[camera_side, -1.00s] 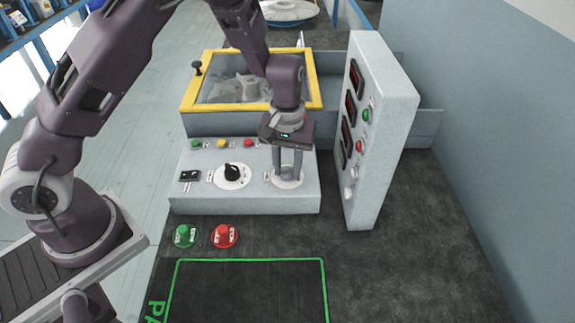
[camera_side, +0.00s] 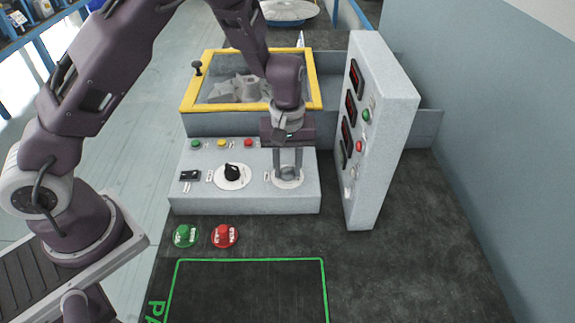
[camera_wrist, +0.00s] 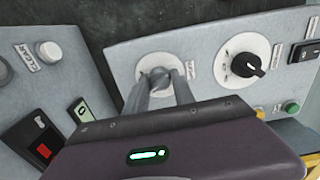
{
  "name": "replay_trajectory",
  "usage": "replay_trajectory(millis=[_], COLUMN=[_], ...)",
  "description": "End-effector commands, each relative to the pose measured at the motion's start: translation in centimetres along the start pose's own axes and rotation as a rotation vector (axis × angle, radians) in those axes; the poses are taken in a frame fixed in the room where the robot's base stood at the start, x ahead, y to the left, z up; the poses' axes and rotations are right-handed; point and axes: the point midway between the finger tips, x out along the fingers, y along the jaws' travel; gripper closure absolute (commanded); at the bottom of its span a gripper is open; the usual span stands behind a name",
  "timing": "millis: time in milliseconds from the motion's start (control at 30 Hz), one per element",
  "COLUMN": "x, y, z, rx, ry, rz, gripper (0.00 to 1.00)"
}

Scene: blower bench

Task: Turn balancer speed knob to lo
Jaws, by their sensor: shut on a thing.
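A round grey knob on a white dial sits at the right end of the sloped control box (camera_side: 200,202). My gripper (camera_side: 288,178) points down onto this knob, with its two fingers shut on opposite sides of it. In the wrist view, the grey knob (camera_wrist: 159,77) shows between the finger ends, with part of its white dial (camera_wrist: 158,59) behind. The fingers cover much of the knob, so its pointing direction is unclear. The small labels beside the dial are too small to read.
A black pointer knob (camera_side: 232,171) on a white dial and a black rocker switch (camera_side: 190,175) are left of my gripper. An upright display panel (camera_side: 388,110) stands close on the right. A yellow-framed window (camera_side: 250,105) is behind. Green (camera_side: 186,236) and red (camera_side: 225,235) buttons are in front.

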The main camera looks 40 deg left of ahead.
Motion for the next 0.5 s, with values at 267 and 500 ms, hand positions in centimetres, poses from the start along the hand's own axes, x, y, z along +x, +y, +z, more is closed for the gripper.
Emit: replay_trajectory(millis=[267,500], x=[-0.05,-0.46], y=[0.05,0.08], z=[0.01,-0.02], rx=[0.0,0.002], ry=[0.0,0.001], rz=[0.001,0.002], gripper=[0.49,0.49])
